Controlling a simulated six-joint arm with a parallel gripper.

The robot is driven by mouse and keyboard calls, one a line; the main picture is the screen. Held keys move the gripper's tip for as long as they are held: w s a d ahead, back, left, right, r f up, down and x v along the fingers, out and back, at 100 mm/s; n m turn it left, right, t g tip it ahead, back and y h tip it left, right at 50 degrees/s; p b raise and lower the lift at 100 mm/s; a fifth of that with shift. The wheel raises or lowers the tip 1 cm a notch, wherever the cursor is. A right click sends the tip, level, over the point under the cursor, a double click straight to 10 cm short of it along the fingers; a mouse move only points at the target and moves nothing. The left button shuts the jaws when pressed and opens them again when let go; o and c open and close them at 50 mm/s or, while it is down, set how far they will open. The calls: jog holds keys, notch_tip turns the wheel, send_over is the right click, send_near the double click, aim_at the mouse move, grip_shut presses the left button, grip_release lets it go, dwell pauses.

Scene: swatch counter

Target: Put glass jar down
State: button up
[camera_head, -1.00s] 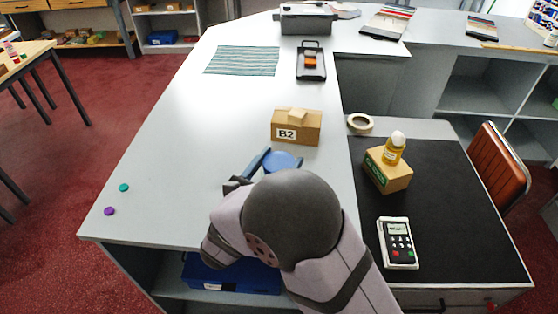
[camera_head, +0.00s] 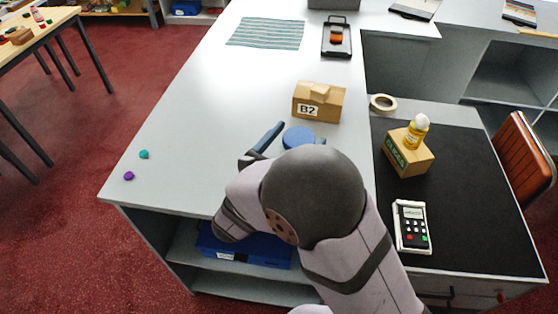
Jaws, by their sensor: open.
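The glass jar shows as a round blue lid (camera_head: 298,137) on the pale counter, just in front of the B2 box. Its body is mostly hidden behind my arm. My gripper (camera_head: 300,133) is open around the jar. One blue-grey finger shows to the left of the lid, with a narrow gap between them. The other finger is mostly hidden by my arm. The jar looks upright, but I cannot see its base.
The cardboard B2 box (camera_head: 319,103) stands right behind the jar. A tape roll (camera_head: 383,103), a box with a yellow bottle (camera_head: 416,133) and a card reader (camera_head: 411,226) are to the right. Teal (camera_head: 144,154) and purple (camera_head: 129,176) discs lie left.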

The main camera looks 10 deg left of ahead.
jog(key=b+v, duration=0.2)
jog(key=v, duration=0.8)
jog(key=shift+s+a+b, duration=0.15)
jog(key=shift+s+b, duration=0.2)
